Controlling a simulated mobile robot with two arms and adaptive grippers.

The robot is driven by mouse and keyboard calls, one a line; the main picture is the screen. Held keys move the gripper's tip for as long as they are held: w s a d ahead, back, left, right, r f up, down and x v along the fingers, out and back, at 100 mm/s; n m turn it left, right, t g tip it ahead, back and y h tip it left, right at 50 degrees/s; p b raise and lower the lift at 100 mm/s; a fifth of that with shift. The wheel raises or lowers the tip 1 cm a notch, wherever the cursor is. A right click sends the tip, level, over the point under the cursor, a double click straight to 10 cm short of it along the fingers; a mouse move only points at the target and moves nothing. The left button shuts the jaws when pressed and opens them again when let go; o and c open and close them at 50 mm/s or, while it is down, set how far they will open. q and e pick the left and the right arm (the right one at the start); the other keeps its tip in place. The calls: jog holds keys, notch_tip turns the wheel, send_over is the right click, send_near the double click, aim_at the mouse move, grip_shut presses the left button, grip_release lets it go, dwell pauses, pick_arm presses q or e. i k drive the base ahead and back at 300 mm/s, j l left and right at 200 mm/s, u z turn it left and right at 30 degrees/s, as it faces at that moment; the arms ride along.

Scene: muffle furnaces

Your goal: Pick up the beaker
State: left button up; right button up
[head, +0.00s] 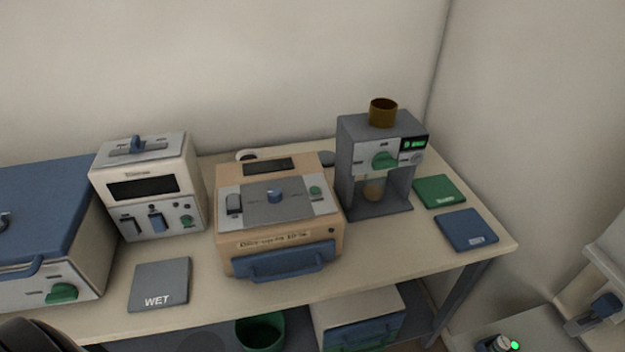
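No clear glass beaker shows in the head view. A brown, open-topped cup (383,112) stands upright on top of a grey machine (358,134) at the back right of the table. Neither of my grippers can be made out. A dark rounded shape at the bottom left corner is cut off by the frame and may be part of my arm.
On the table (350,277) stand a tan box device (280,240), a white device (150,185), a blue-lidded box (50,200), a grey WET pad (160,284), a green pad (440,191) and a blue pad (466,231). A green bin (260,333) is below. The front right tabletop is clear.

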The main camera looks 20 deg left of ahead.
aim_at(374, 185)
jog(key=u, duration=0.3)
jog(key=l+u, duration=0.25)
jog(key=u, duration=0.2)
jog(key=k+l+u, duration=0.1)
jog(key=l+u, duration=0.15)
jog(key=u, duration=0.25)
jog(key=k+l+u, duration=0.1)
jog(key=l+u, duration=0.15)
jog(key=u, duration=0.2)
